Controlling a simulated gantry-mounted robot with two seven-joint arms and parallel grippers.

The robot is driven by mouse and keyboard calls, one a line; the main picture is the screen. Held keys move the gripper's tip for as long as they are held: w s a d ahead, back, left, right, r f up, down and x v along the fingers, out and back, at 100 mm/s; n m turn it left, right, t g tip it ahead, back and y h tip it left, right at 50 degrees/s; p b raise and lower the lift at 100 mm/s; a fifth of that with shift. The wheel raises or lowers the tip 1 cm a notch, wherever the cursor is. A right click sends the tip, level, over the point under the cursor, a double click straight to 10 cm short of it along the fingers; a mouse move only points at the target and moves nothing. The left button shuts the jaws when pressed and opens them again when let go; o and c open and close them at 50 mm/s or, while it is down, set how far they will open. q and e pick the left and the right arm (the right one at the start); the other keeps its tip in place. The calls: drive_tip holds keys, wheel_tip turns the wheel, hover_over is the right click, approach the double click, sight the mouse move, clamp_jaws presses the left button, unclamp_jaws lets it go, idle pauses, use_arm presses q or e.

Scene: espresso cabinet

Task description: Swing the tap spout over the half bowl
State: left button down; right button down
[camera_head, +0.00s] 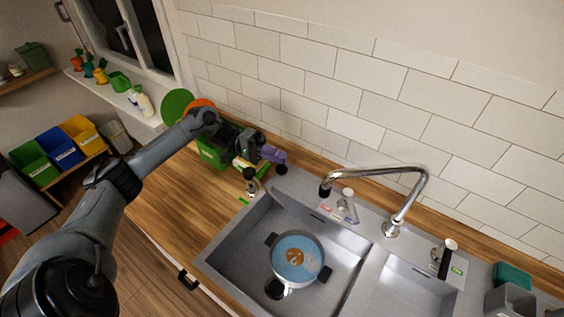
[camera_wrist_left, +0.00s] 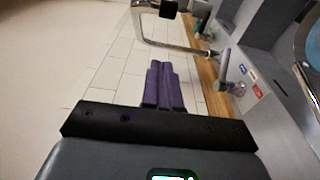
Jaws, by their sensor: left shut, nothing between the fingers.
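The chrome tap spout (camera_head: 375,171) rises from its base on the sink's rear deck. Its black-tipped outlet points left in the head view, over the rear edge of the large bowl (camera_head: 345,262). The half bowl (camera_head: 408,285) is the smaller basin to the right, with the spout's outlet not over it. In the left wrist view the spout (camera_wrist_left: 150,38) shows at the top, beyond my fingers. My left gripper (camera_head: 277,156), with purple fingers, is shut and empty, left of the spout and apart from it. The fingers (camera_wrist_left: 163,87) are together in the wrist view. My right gripper is not in view.
A pot (camera_head: 298,257) with blue contents sits in the large bowl. A green box (camera_head: 212,153) stands behind my left arm. The wooden counter (camera_head: 180,205) at left is mostly clear.

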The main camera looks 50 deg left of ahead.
use_arm(q)
drive_tip(key=w+d+p, duration=0.2)
drive_tip(key=d+p, duration=0.2)
drive_tip(key=d, duration=0.7)
drive_tip(key=shift+d, duration=0.35)
drive_tip(key=shift+d, duration=0.1)
